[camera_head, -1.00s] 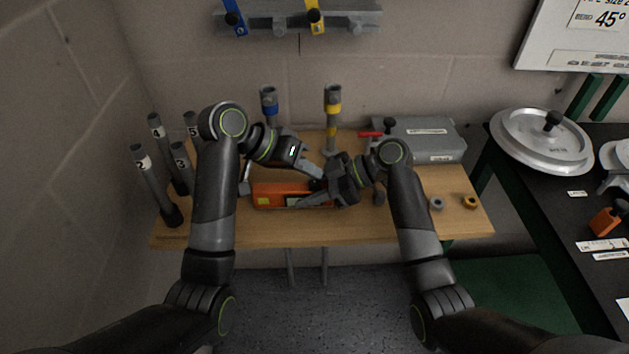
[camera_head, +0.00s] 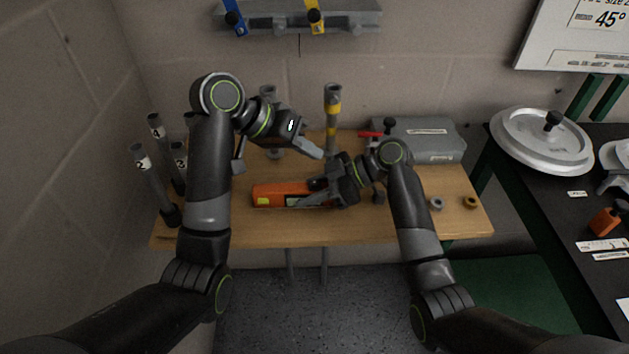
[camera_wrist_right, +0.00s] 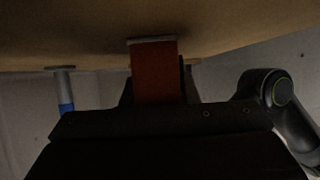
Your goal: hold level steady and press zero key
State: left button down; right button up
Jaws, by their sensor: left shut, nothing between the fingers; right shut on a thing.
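The orange level (camera_head: 275,192) lies along the wooden table (camera_head: 230,232), near its middle, with a small pale display panel on its front side. My right gripper (camera_head: 322,196) is shut on the level's right end. In the right wrist view the level shows end-on as a dark red-orange block (camera_wrist_right: 153,75) in the gripper. My left gripper (camera_head: 314,150) is shut and empty, above and behind the level and apart from it. The zero key is too small to make out.
Several grey tubes (camera_head: 150,180) stand at the table's left. A yellow-banded conduit (camera_head: 332,115) stands at the back. A grey case (camera_head: 425,142) is at the back right. Two small rings (camera_head: 437,203) lie at the right. The front strip of the table is clear.

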dwell(0.4)
jog(key=o, duration=0.9)
jog(key=shift+c, duration=0.2)
